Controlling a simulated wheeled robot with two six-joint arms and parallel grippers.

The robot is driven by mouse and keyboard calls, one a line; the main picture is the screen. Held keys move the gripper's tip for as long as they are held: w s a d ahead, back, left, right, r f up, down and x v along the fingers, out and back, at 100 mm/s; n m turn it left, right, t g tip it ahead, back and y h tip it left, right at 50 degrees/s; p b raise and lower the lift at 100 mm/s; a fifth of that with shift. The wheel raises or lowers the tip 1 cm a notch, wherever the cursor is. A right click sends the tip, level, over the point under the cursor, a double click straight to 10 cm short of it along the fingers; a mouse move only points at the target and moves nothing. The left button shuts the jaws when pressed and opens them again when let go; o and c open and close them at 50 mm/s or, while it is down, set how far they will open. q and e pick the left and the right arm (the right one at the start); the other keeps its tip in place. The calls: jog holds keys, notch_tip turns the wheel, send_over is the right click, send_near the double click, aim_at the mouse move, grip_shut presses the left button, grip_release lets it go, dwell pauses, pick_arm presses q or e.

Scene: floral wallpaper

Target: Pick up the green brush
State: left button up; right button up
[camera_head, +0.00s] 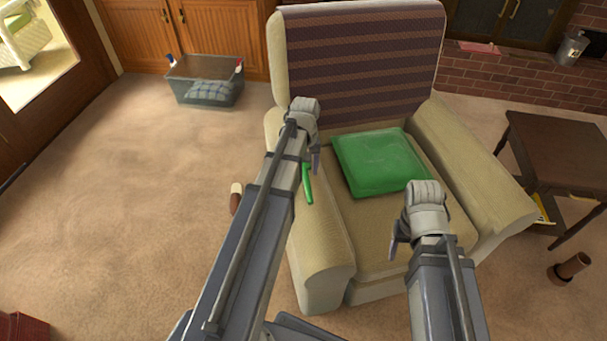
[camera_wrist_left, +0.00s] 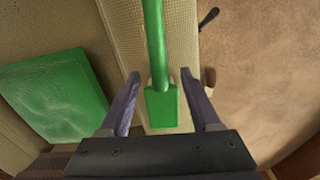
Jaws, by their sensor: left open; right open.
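The green brush (camera_head: 307,184) lies on the left armrest of the beige armchair (camera_head: 322,250); my left arm partly hides it in the head view. In the left wrist view the green brush (camera_wrist_left: 162,108) shows a long handle and a flat rectangular end between the fingers. My left gripper (camera_wrist_left: 160,76) is open over it, one finger on each side, with gaps to both. In the head view my left gripper (camera_head: 315,162) is at the armrest, mostly hidden by its wrist.
A green cushion (camera_head: 380,160) lies on the seat. A grey basket (camera_head: 205,82) stands on the floor at the back left. A dark side table (camera_head: 560,150) stands at the right. A brown cylinder (camera_head: 570,268) lies on the floor. The carpet at left is mostly clear.

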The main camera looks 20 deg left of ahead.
pick_arm(q)
jog(key=shift+f+b, duration=0.4)
jog(key=shift+f, duration=0.45)
jog(key=shift+r, duration=0.1)
jog(key=shift+c, duration=0.3)
grip_shut()
